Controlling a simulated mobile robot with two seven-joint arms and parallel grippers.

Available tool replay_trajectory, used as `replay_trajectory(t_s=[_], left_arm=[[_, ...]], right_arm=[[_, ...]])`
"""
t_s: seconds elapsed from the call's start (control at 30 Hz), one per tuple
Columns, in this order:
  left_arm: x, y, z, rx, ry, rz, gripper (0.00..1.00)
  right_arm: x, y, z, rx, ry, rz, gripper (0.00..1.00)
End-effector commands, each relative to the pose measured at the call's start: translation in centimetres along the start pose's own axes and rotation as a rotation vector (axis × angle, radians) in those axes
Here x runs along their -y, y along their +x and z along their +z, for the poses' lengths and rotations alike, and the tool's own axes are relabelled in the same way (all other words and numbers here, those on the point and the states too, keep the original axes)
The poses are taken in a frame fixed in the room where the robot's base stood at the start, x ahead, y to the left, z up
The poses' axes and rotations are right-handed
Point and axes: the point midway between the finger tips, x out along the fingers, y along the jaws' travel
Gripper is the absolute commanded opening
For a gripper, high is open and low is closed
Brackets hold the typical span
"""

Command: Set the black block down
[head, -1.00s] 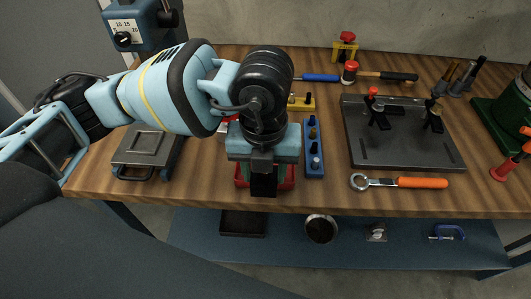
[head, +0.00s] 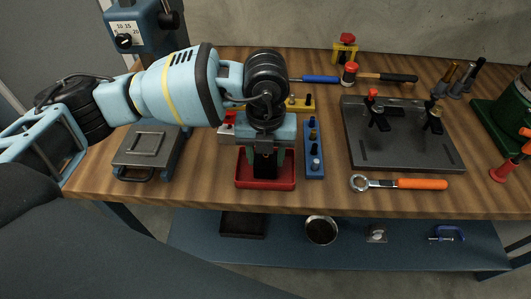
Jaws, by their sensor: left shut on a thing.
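My left gripper (head: 265,157) points down over the front middle of the wooden bench and is shut on the black block (head: 265,167). The block shows dark between the green-tipped fingers, partly covered by them. Behind and around it in the picture is a shallow red tray (head: 268,184). I cannot tell whether the block touches the tray floor or hangs just above it. My right gripper is not in view.
A blue block with several pegs (head: 314,165) stands close right of the tray. A grey plate with clamps (head: 405,145) and an orange-handled wrench (head: 410,183) lie further right. A grey lidded box (head: 148,148) is at left.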

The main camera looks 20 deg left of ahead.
Motion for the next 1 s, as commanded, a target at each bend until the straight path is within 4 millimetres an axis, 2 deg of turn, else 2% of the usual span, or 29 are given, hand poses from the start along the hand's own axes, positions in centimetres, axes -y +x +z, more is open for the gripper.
replay_trajectory(t_s=[0.4,0.43,0.57,0.87,1.0], left_arm=[[0.0,0.5,0.0,0.002,-0.001,-0.001,0.16],[0.0,0.5,0.0,0.002,-0.001,0.000,0.49],[0.0,0.4,0.0,0.002,-0.001,0.000,0.66],[0.0,0.3,0.0,0.002,-0.001,-0.001,0.67],[0.1,-0.7,0.1,0.003,-0.001,-0.003,0.67]], right_arm=[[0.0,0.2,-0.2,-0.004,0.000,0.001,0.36],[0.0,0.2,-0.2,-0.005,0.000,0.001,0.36],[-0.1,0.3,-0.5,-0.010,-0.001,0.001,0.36],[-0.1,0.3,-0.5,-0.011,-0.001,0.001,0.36],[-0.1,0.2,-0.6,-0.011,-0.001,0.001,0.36]])
